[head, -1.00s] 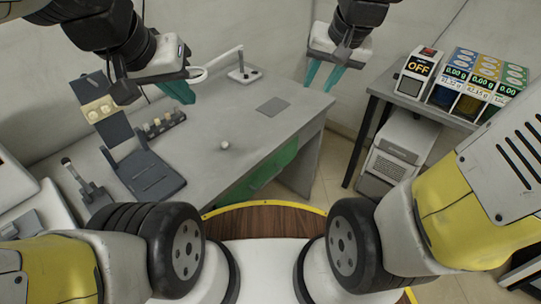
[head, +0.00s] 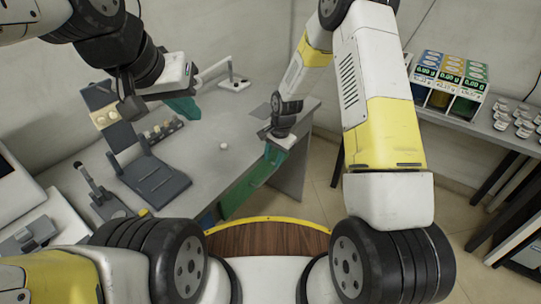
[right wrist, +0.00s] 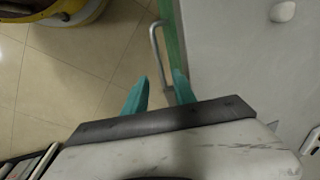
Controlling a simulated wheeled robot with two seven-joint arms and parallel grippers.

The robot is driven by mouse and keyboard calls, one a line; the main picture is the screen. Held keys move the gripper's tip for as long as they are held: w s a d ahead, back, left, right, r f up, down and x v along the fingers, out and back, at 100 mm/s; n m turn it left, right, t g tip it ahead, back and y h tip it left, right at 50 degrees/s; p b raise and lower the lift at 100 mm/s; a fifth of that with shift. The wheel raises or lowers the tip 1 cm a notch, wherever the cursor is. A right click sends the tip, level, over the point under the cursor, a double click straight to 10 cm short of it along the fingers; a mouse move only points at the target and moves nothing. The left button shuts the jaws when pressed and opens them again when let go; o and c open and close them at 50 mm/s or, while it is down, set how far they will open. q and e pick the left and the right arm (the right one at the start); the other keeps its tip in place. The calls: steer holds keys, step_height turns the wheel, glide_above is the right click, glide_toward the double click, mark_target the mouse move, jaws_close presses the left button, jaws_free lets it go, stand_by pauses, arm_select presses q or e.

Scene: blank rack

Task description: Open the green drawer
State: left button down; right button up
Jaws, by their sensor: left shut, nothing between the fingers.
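The green drawer (head: 240,192) is under the front edge of the grey desk (head: 215,165); its front shows as a narrow green strip (right wrist: 174,40) in the right wrist view. Its metal bar handle (right wrist: 154,45) stands out from the front. My right gripper (head: 270,153) is at the desk's front edge by the drawer. In the right wrist view its teal fingers (right wrist: 162,90) are apart, with the handle's near end between them; contact cannot be told. My left gripper (head: 184,106) is shut and empty above the desk's back left.
A small white ball-like knob (head: 224,146) is on the desktop. A dark stand (head: 150,175) and other devices fill the desk's left. A side table with coloured dispensers (head: 450,75) stands at the right. Floor is open before the drawer.

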mark_target(270, 175)
steer(key=f, duration=0.5)
steer(key=a+f, duration=0.1)
steer(key=f, duration=0.1)
steer(key=shift+w+a+f, duration=0.1)
steer(key=shift+w+f, duration=0.25)
steer(key=shift+w, duration=0.05)
steer(key=shift+c, duration=0.3)
jaws_close()
steer(key=shift+r, duration=0.1)
stand_by(0.6)
